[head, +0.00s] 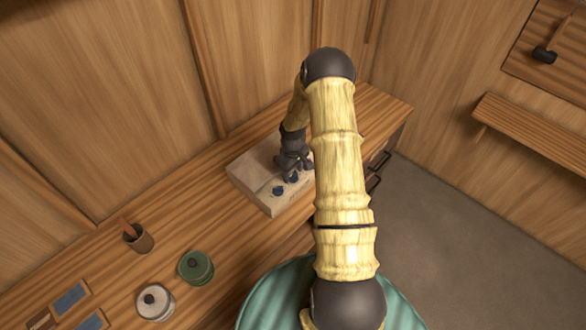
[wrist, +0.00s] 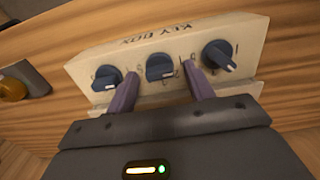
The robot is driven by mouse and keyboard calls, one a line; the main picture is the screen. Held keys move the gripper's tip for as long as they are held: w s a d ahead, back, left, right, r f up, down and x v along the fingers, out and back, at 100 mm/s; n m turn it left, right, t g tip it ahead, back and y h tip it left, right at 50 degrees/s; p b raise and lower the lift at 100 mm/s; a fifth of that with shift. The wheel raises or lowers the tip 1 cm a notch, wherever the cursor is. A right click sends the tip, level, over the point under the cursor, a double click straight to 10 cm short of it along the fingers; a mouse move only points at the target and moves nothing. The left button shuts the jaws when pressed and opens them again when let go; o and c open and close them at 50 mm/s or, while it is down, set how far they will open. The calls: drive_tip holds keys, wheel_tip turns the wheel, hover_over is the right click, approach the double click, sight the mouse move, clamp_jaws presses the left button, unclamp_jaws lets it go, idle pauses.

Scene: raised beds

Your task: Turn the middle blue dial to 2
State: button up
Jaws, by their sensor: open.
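The pale box (wrist: 90,65) carries a row of three blue dials on its panel. The middle blue dial (wrist: 160,67) has a pale pointer mark on its lower edge in the wrist view; the small numbers around it are too blurred to read surely. My gripper (wrist: 162,82) is open, its two fingers reaching to either side of the middle dial, with no clear contact visible. In the head view the box (head: 252,172) stands on the wooden bench, and my gripper (head: 289,167) is over its dials, hiding part of them.
A left dial (wrist: 107,78) and a right dial (wrist: 219,56) flank the middle one, close outside my fingers.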

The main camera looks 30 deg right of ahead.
drive_tip(key=c, duration=1)
drive_tip(key=shift+b, duration=0.3)
drive_tip(key=m+b, duration=0.3)
drive_tip(key=m, duration=0.1)
drive_tip(key=shift+f, duration=0.1)
drive_tip(key=m+b, duration=0.3)
drive_tip(key=m, duration=0.1)
drive_tip(key=shift+m, duration=0.4)
drive_tip(key=o, duration=1)
drive_tip(key=shift+r, duration=0.25)
